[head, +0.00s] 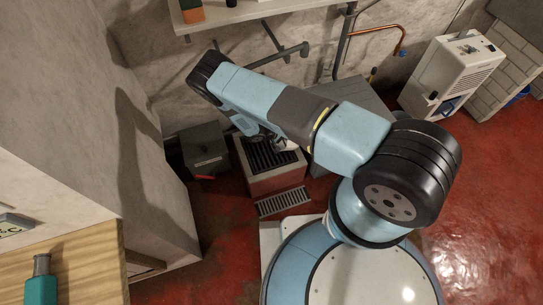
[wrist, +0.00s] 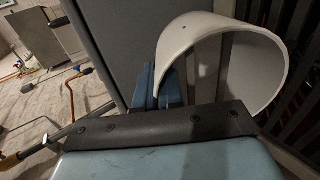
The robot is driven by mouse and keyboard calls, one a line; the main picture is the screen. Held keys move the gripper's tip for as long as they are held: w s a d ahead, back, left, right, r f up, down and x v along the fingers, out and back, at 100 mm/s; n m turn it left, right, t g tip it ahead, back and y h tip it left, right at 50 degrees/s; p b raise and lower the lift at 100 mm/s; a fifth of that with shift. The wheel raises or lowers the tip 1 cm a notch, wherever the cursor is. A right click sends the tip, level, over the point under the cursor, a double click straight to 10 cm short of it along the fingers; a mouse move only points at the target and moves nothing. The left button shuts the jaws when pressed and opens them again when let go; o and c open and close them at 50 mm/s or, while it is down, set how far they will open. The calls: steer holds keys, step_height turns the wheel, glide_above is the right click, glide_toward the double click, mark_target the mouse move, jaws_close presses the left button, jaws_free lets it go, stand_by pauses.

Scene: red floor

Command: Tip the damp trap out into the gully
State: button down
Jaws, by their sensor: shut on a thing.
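The damp trap (wrist: 185,48) is a white, round, open-mouthed tub. In the wrist view it lies tilted at my gripper, with its rim facing the camera; its contents cannot be made out. My gripper (wrist: 155,88) is shut on it, with a blue finger at the left of its rim. In the head view only a small pale part of the trap (head: 288,146) shows beside my gripper (head: 264,138). They are over the gully (head: 272,187), a raised block with a dark slatted grating on top. Its dark slats (wrist: 300,75) also show right of the trap in the wrist view.
A dark grey box (head: 204,148) stands left of the gully, and a flat floor grate (head: 283,203) lies in front. A grey cabinet (head: 362,97) is behind my arm. A white dehumidifier (head: 452,75) stands back right. A shelf (head: 255,10) and pipes line the wall.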

steer(key=shift+d+r+y, duration=0.2)
steer(key=shift+d+y, duration=0.2)
steer(key=shift+y, duration=0.2)
steer(key=shift+w+d+f+g+y, duration=0.15)
steer(key=shift+d+f+g+y, duration=0.25)
steer(key=shift+f+y, duration=0.35)
steer(key=shift+w+d+f+g+y, duration=0.2)
steer(key=shift+d+f+y, duration=0.25)
steer(key=shift+f+y, duration=0.25)
steer(key=shift+w+d+f+g+y, duration=0.25)
steer(key=shift+d+f+y, duration=0.5)
steer(key=shift+d+y, duration=0.15)
steer(key=shift+w+d+f+g+y, duration=0.2)
steer(key=shift+d+f+g+y, duration=0.05)
steer(key=shift+d+f+y, duration=0.55)
step_height(320, 180, up, 14)
steer(key=d+g+y, duration=0.1)
steer(key=d+y, duration=0.1)
steer(key=y, duration=0.2)
steer(key=shift+w+d+r+b, duration=0.15)
steer(key=shift+w+d+b, duration=0.2)
steer(key=shift+w+b, duration=0.1)
steer(key=shift+r, duration=0.1)
